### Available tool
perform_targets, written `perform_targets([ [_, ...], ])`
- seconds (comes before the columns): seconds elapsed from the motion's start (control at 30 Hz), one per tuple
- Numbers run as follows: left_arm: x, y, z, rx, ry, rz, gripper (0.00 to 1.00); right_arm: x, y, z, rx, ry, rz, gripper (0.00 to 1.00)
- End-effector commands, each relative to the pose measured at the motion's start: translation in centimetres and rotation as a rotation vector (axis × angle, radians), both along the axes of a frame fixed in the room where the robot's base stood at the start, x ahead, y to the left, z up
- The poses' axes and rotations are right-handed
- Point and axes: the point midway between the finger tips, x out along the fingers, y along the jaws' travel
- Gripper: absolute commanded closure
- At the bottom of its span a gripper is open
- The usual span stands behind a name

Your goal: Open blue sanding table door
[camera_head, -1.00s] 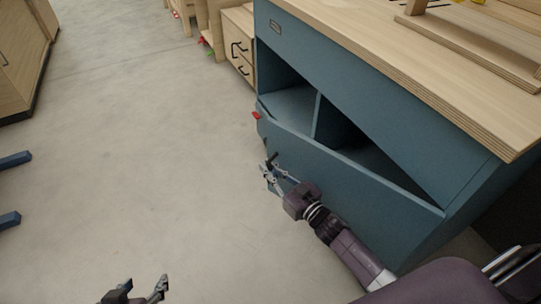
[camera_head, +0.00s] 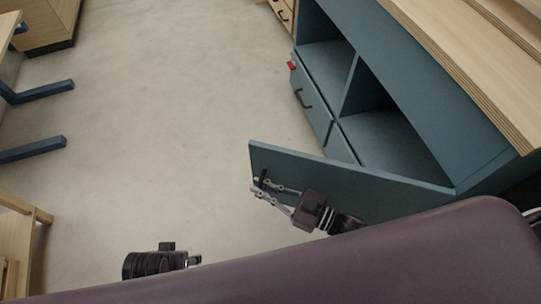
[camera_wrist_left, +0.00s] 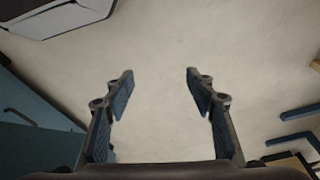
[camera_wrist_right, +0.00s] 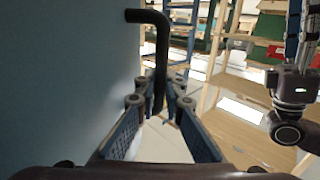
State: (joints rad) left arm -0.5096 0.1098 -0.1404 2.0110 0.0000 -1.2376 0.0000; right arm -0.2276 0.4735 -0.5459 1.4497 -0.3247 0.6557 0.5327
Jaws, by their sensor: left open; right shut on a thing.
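The blue sanding table (camera_head: 395,60) stands at the right in the head view. Its blue door (camera_head: 360,189) is swung well out from the body, and open compartments show behind it. My right gripper (camera_head: 261,187) is at the door's free end, shut on the black door handle (camera_head: 260,180). In the right wrist view the bent black handle (camera_wrist_right: 160,50) runs down between the fingers, with the door's face (camera_wrist_right: 65,75) at the left. My left gripper (camera_head: 190,260) is low in the head view. In the left wrist view its fingers (camera_wrist_left: 160,88) are apart with bare floor between them.
Blue legs (camera_head: 35,150) and a wooden frame (camera_head: 22,235) stand at the left. The floor between is clear.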

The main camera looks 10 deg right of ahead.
Motion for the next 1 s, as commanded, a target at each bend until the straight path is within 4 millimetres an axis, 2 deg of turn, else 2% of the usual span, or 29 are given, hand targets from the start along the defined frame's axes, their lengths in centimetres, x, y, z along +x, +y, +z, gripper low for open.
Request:
perform_targets([
  [0.03,-0.2,0.0,-0.9,0.001,0.011,-0.001,0.49,-1.8,0.5,0.2,-0.004,0.005,0.040,1.00],
  [0.2,-1.1,0.1,-4.5,0.002,0.029,-0.004,0.49,-8.2,2.4,0.1,-0.005,0.005,0.191,1.00],
  [0.5,-2.5,0.2,-8.2,0.004,0.046,-0.008,0.49,-18.3,3.5,0.0,-0.004,0.003,0.421,1.00],
  [0.73,-3.2,0.3,-9.5,0.005,0.053,-0.010,0.49,-23.1,3.2,0.0,-0.002,0.002,0.530,1.00],
  [1.0,-3.4,0.4,-10.0,0.005,0.055,-0.010,0.49,-25.3,2.9,-0.1,-0.003,0.001,0.580,1.00],
])
